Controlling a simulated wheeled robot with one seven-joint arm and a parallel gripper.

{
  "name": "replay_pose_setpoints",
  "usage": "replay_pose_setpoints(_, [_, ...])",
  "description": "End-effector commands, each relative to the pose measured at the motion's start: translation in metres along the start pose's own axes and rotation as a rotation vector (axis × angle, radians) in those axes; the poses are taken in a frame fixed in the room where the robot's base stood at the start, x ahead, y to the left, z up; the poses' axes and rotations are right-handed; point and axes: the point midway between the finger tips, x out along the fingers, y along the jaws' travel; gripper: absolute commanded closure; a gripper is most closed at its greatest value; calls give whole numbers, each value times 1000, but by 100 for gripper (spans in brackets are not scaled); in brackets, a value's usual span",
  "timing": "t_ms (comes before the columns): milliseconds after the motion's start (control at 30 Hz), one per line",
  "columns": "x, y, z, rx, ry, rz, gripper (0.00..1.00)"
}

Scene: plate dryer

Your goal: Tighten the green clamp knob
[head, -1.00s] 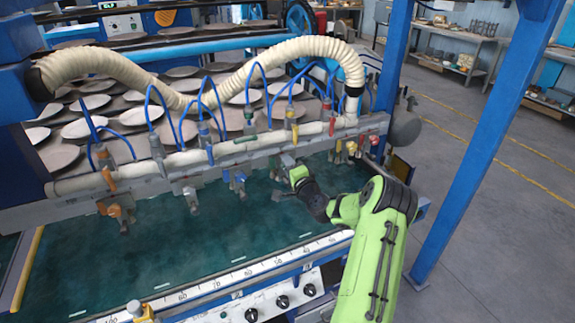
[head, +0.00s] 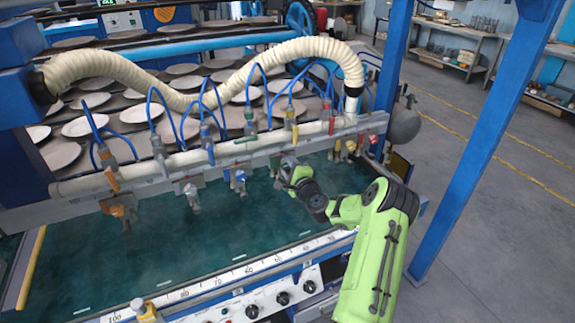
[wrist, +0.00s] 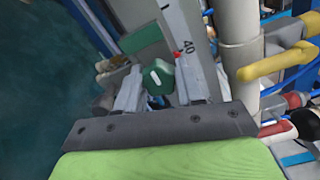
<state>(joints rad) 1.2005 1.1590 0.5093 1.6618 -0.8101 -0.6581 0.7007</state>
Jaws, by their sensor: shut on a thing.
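The green clamp knob (wrist: 158,77) shows in the wrist view with a white mark on its face, between the two grey fingers of my gripper (wrist: 160,88). The fingers are shut on the knob. In the head view my gripper (head: 288,163) is at the front of the rail, right of the middle, and hides the knob. A green lever (head: 246,139) sits above the rail close by.
The long rail (head: 225,163) carries other clamps: orange (head: 118,207), white (head: 191,194) and blue (head: 239,178). In the wrist view a yellow lever (wrist: 275,64) and a white pipe (wrist: 240,55) lie close on the right. The teal bed (head: 180,250) below is clear.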

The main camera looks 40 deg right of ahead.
Motion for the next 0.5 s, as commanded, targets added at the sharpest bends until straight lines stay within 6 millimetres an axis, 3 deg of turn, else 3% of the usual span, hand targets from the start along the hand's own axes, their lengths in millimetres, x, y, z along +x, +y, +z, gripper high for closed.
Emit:
replay_pose_setpoints(267, [0,1,-1,2,3,1,93])
replay_pose_setpoints(300, [0,1,-1,2,3,1,58])
replay_pose_setpoints(433, [0,1,-1,1,2,1,38])
replay_pose_setpoints(500, [0,1,-1,1,2,1,37])
